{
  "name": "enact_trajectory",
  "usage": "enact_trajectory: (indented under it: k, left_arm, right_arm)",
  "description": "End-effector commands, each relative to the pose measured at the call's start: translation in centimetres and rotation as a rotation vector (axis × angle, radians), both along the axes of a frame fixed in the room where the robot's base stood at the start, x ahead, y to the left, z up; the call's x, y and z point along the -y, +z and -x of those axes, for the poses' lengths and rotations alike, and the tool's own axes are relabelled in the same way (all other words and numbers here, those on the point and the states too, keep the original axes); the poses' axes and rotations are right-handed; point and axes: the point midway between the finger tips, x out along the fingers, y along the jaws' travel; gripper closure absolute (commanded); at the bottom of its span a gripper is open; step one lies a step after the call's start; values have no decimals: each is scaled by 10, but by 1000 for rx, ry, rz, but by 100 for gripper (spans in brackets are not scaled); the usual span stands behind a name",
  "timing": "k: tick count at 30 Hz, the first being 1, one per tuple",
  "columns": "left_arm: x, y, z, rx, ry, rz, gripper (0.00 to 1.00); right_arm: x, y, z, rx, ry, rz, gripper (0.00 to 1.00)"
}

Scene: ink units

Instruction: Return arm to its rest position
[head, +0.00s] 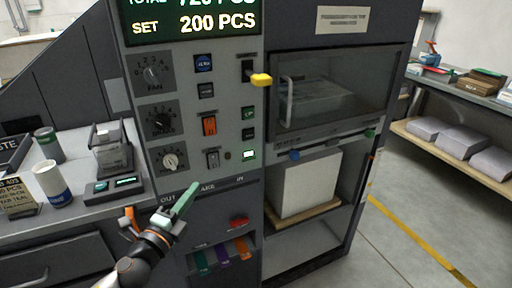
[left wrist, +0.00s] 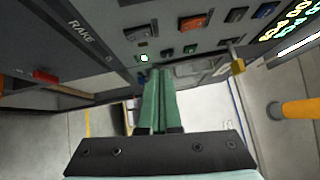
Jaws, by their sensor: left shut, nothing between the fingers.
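My left gripper (head: 184,203) comes in from the lower left in the head view, in front of the lower part of the grey control panel (head: 226,165). Its green fingers are together and hold nothing. In the left wrist view the green fingers (left wrist: 158,100) lie side by side, pointing toward the panel's buttons. My right gripper is in neither view.
A counter at left holds a scale (head: 113,185), a cup (head: 51,183) and a can (head: 48,145). A yellow-ended lever (head: 261,80) sticks out of the panel. A windowed cabinet (head: 340,95) stands right of it, with a white block (head: 306,184) below. Open floor lies at right.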

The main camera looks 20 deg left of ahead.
Motion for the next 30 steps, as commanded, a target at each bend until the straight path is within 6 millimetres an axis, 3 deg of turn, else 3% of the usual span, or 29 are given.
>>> enact_trajectory:
  k: [5, 8, 11, 15, 18, 21, 25, 30]
  left_arm:
    - [1, -7, 1, -15, 1, 27, 100]
    - [6, -36, 8, -80, 10, 156, 100]
    - [20, -90, 25, -202, 37, 401, 100]
    - [64, -175, 67, -407, 112, 828, 100]
    - [104, -221, 102, -535, 181, 1109, 100]
    - [141, -252, 133, -635, 248, 1332, 100]
    - [176, -271, 159, -717, 311, 1518, 100]
    - [191, -278, 169, -749, 338, 1596, 100]
  right_arm:
    - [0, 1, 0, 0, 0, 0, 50]
    - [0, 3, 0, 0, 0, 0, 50]
    - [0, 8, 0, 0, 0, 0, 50]
    - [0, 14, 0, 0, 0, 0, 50]
    - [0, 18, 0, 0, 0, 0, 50]
    - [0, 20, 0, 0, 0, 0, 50]
    - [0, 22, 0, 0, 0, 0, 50]
    - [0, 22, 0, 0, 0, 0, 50]
